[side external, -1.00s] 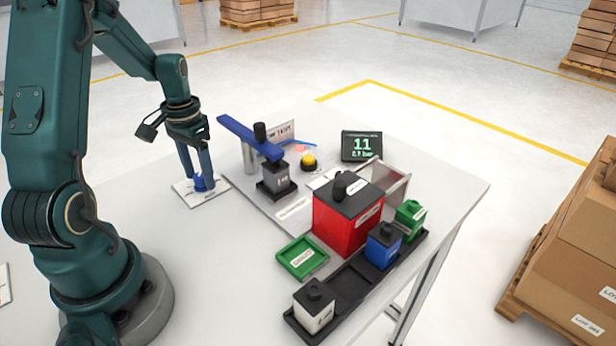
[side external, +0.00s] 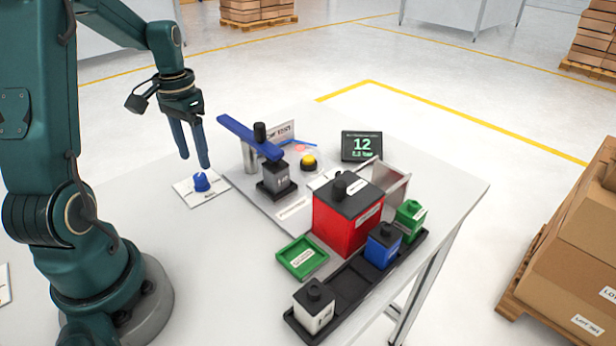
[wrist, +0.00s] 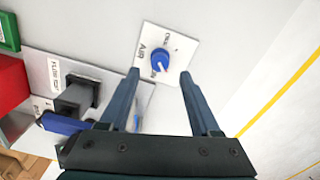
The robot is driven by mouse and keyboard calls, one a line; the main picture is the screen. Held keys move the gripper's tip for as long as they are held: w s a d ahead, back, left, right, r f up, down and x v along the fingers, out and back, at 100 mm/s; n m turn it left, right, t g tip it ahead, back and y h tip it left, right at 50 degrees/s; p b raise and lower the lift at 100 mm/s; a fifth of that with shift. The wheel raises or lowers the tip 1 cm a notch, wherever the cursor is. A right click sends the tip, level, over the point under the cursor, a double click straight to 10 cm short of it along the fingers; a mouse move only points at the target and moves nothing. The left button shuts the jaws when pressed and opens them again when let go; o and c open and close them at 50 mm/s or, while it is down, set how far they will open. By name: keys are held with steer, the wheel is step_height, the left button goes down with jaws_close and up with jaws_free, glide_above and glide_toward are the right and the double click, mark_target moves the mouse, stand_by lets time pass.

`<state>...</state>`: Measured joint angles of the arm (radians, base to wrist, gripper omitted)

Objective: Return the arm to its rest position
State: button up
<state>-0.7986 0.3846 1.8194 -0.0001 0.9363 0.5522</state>
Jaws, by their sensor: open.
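My gripper (side external: 195,160) is open and empty, with its fingers pointing down. It hangs above a blue knob (side external: 202,182) on a white plate (side external: 188,200) at the table's far left, and is apart from it. In the wrist view the blue knob (wrist: 161,62) shows between and beyond my two fingers. Its plate (wrist: 181,41) carries the printed word "AIR".
Right of my gripper stands a fixture with a blue lever (side external: 248,136) and a grey block (side external: 276,175). Further right are a yellow button (side external: 309,162), a display (side external: 361,146) reading 12, a red box (side external: 340,222), a green tray (side external: 302,257) and a black rack (side external: 352,290) holding small blocks.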

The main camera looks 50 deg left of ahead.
steer(key=shift+w+d, duration=0.1)
steer(key=w+d+r+m+t+y, duration=0.1)
steer(key=w+d+r+m+t, duration=0.2)
steer(key=d+r, duration=0.65)
steer(key=s+d+t+h, duration=0.1)
steer(key=s+d+t, duration=0.1)
steer(key=s+d, duration=0.7)
steer(key=shift+s+d+f+t, duration=0.25)
steer(key=shift+s+d+t, duration=0.1)
steer(key=shift+d, duration=0.85)
